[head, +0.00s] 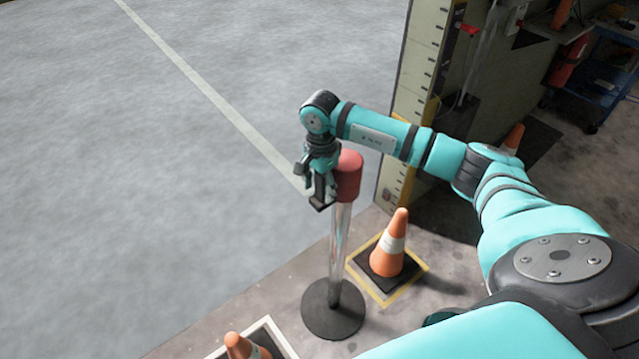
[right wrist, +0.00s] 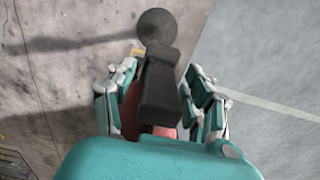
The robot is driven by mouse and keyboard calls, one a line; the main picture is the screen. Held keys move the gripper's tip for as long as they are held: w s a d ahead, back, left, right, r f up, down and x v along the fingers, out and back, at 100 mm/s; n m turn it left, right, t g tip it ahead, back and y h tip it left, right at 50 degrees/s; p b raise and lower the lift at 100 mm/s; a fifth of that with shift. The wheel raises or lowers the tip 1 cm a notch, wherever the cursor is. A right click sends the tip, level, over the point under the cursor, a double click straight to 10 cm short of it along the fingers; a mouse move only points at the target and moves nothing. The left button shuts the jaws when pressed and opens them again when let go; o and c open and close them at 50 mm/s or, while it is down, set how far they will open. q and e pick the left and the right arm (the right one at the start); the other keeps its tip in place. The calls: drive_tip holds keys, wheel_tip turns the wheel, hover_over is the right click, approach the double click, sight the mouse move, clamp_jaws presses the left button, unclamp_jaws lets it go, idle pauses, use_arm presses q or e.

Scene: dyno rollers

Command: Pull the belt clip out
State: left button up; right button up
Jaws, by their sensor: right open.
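A belt post has a red head (head: 348,176), a shiny pole (head: 339,250) and a round black base (head: 333,310). My right gripper (head: 316,186) points down at the left side of the red head. In the right wrist view, the black belt clip (right wrist: 160,85) lies between the two open fingers of my right gripper (right wrist: 162,100), with gaps showing at both sides. Part of the red head shows behind the clip. In the head view, a small dark end of the clip (head: 319,205) shows below the fingers. My left gripper is out of view.
An orange cone (head: 390,247) stands on a yellow-edged black square right of the post. Another cone (head: 240,345) is at the bottom edge. A tall cabinet (head: 418,95) stands behind my right arm. The grey floor at left is clear.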

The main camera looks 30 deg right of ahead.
drive_tip(key=shift+b, duration=0.45)
idle(0.6)
clamp_jaws()
drive_tip(key=shift+r, duration=0.15)
idle(0.4)
drive_tip(key=shift+r+p, duration=1.6)
drive_tip(key=shift+r, duration=1.3)
